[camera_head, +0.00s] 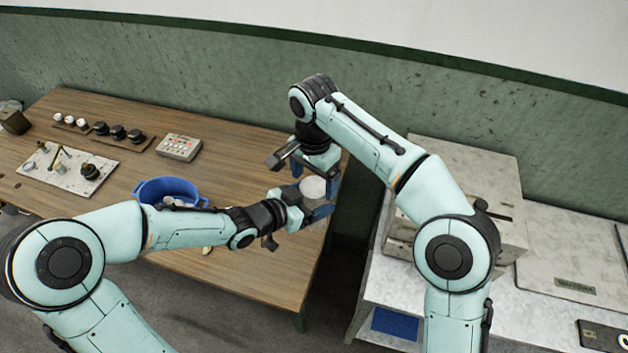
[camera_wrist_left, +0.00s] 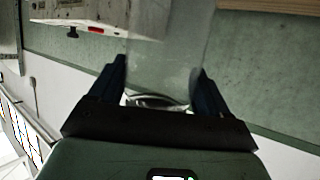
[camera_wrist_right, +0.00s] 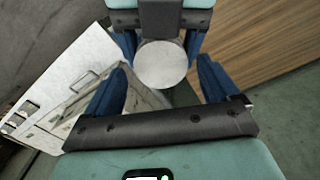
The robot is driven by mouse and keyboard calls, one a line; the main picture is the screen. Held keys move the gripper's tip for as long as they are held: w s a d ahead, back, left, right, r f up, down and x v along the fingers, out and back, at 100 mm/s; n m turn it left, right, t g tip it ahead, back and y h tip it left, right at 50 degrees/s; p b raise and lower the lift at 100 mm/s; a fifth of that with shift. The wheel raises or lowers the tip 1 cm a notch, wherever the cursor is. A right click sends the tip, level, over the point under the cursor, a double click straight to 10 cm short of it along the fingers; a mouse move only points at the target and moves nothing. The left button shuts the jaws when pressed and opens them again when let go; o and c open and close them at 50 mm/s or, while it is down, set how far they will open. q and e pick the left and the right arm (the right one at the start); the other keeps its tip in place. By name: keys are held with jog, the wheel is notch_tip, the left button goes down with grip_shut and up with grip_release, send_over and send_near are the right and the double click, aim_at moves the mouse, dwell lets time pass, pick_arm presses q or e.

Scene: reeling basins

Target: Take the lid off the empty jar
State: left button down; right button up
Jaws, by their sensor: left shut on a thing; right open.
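A jar with a round whitish lid (camera_head: 313,187) is held over the right end of the wooden table. My left gripper (camera_head: 309,203) is shut on the jar. In the left wrist view the see-through jar body (camera_wrist_left: 172,50) stands between the blue fingers, and nothing shows inside it. My right gripper (camera_head: 316,177) is open at the lid. In the right wrist view the lid (camera_wrist_right: 160,64) lies ahead of the open right fingers (camera_wrist_right: 160,85), with the left gripper's blue fingers on both sides of it. The lid appears to be on the jar.
A blue basin (camera_head: 166,188) with pale things in it stands on the wooden table (camera_head: 225,150). A control box (camera_head: 179,147), several small cups (camera_head: 118,131) and a pale board (camera_head: 67,172) are to the left. A light counter (camera_head: 560,240) is at right, past a gap.

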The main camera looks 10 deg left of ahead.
jog(key=shift+f, duration=0.9)
jog(key=c, duration=1.1)
jog(key=shift+n, duration=0.3)
jog(key=n, duration=0.6)
jog(key=o, duration=1.2)
jog(key=shift+c, duration=0.2)
